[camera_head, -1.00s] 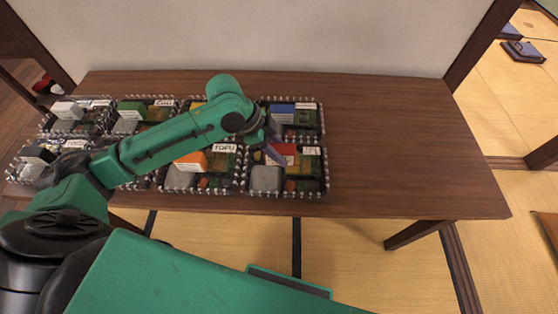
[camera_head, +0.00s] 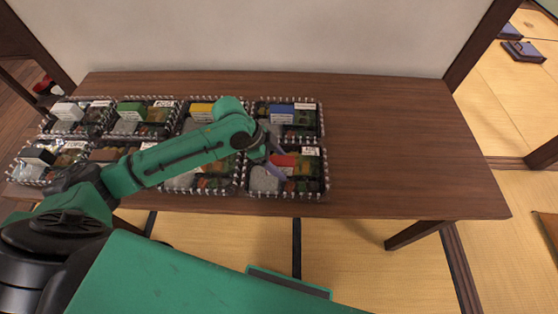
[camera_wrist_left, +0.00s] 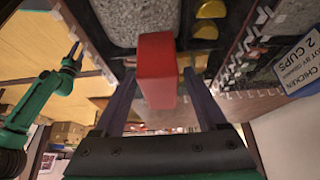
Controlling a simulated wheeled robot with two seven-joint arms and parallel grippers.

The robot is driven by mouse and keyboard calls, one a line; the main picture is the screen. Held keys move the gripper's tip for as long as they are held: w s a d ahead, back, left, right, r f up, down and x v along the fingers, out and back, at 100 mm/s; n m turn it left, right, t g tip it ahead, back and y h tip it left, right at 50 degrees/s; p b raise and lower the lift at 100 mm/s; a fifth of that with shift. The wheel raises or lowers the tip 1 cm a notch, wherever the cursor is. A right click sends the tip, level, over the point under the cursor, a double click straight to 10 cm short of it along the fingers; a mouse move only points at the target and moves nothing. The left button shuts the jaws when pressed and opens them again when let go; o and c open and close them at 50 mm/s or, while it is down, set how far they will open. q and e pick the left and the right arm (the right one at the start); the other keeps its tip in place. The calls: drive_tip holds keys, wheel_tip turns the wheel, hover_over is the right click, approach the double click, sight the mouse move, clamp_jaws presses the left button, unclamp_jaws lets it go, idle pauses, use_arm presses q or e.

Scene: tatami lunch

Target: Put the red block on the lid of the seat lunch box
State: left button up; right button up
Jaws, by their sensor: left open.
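The red block (camera_head: 286,160) sits in the clear lunch box (camera_head: 324,180) at the front right of the table's row of boxes. My left gripper (camera_head: 273,168) is over that box, fingers down at the block. In the left wrist view the red block (camera_wrist_left: 157,70) stands between the two open fingers of my left gripper (camera_wrist_left: 160,85), with a gap visible on each side. Dark blue flat things (camera_head: 523,51) lie on the floor mats at the far upper right; I cannot tell whether one is the seat lunch box.
Several similar boxes with coloured blocks fill the table's left half. A box with a blue block (camera_head: 281,113) is just behind. The table's right part (camera_head: 410,145) is bare. A wall stands behind the table (camera_head: 440,190); tatami floor (camera_head: 500,95) lies to the right.

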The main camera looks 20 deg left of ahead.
use_arm(q)
drive_tip(key=v, duration=1.2)
drive_tip(key=shift+r, duration=0.15)
